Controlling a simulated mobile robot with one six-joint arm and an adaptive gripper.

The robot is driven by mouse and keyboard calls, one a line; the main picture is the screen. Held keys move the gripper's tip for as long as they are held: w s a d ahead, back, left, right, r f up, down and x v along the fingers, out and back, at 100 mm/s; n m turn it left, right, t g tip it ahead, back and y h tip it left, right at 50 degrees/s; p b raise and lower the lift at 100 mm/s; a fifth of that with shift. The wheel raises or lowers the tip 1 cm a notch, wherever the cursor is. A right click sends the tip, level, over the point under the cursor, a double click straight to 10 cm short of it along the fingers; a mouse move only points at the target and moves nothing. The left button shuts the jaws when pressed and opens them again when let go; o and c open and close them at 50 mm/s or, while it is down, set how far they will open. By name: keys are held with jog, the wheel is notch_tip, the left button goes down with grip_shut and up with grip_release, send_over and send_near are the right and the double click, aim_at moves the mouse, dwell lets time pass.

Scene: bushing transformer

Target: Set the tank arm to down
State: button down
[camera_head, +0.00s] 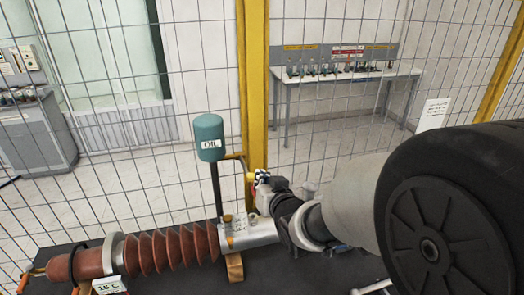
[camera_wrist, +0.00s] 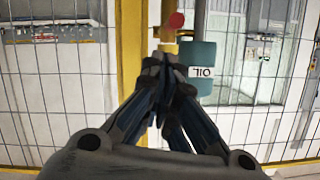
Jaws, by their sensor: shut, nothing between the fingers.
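A teal oil tank (camera_head: 209,137) with a white "OIL" label stands on a dark post (camera_head: 216,190) above the bushing's metal end. In the wrist view the tank (camera_wrist: 197,80) is right of the fingertips, its label upside down. A yellow part with a red end (camera_wrist: 175,20) shows above the fingertips there; I cannot tell if it is the tank arm. A small yellow piece (camera_head: 250,182) is beside the post in the head view. My gripper (camera_wrist: 168,66) is shut and empty. In the head view, it reaches in from the right, near the post; contact is unclear.
The ribbed red-brown bushing (camera_head: 170,248) lies on a dark table, with a "15 C" label (camera_head: 109,285) at its left. A wire fence with a yellow post (camera_head: 253,75) is close behind. A workbench (camera_head: 345,75) and a cabinet (camera_head: 35,135) stand beyond the fence.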

jog(key=shift+s+a+f, duration=0.15)
jog(key=shift+a+f, duration=0.05)
jog(key=shift+f, duration=0.65)
jog(key=f+b, duration=0.2)
jog(key=b, duration=0.1)
jog(key=shift+s, duration=0.25)
